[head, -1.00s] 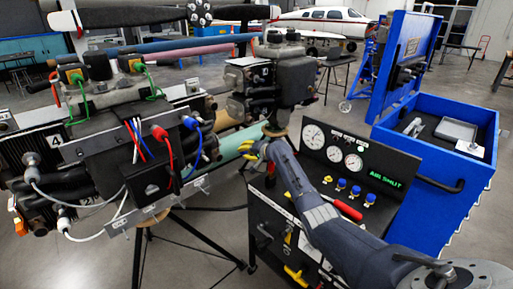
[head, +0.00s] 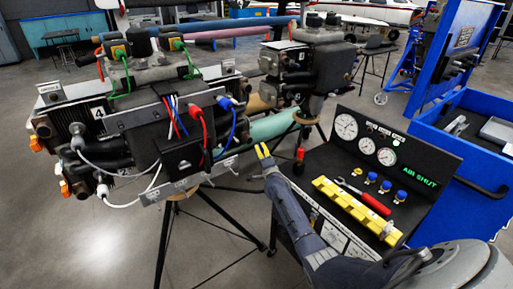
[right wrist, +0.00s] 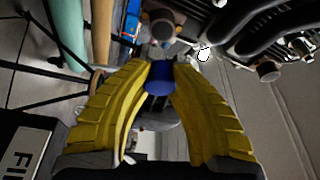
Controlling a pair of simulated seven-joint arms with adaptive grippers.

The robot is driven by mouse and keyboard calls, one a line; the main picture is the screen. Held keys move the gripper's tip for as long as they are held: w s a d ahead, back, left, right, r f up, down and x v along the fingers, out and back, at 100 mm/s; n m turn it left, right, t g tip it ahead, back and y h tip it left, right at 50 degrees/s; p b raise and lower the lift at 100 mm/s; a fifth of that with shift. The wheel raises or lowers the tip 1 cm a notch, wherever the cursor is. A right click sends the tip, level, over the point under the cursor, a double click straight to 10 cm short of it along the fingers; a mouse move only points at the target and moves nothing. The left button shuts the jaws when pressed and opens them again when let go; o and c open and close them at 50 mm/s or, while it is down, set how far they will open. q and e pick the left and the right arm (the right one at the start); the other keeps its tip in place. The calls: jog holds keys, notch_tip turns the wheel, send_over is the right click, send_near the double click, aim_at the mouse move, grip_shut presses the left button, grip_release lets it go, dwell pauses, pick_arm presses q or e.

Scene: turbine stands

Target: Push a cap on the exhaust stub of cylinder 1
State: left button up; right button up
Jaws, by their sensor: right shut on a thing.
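My right gripper (head: 263,150) has yellow ribbed fingers. In the head view it is near the front left of the test cart, below the engine's green tube. In the right wrist view (right wrist: 160,72) its fingertips are shut on a blue cap (right wrist: 159,80). A round, brownish stub end (right wrist: 161,26) is just beyond the fingertips, apart from the cap as far as I can tell. Another round stub end (right wrist: 268,71) shows to the right, under dark pipes. I cannot read which stub belongs to cylinder 1. My left gripper is not in view.
The engine (head: 180,155) on its stand has loose cables and a plate marked 4. The cart panel (head: 375,150) carries gauges, and a yellow rack (head: 350,203) and a red-handled tool (head: 375,203) lie before it. A blue tool chest (head: 440,205) stands at right. Bare floor (head: 70,240) is at lower left.

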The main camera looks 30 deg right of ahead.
aim_at(250, 140)
jog(key=shift+w+a, duration=0.1)
jog(key=shift+w, duration=0.15)
jog(key=shift+w+a, duration=0.1)
jog(key=shift+w, duration=1.9)
jog(key=shift+w+a+f, duration=0.1)
jog(key=shift+w+a, duration=0.05)
jog(key=shift+w, duration=0.55)
jog(key=shift+w, duration=0.65)
grip_shut()
dwell(0.4)
jog(key=o, duration=1.1)
grip_release()
jog(key=shift+c, duration=0.2)
jog(key=v, duration=0.7)
jog(key=shift+a, duration=0.1)
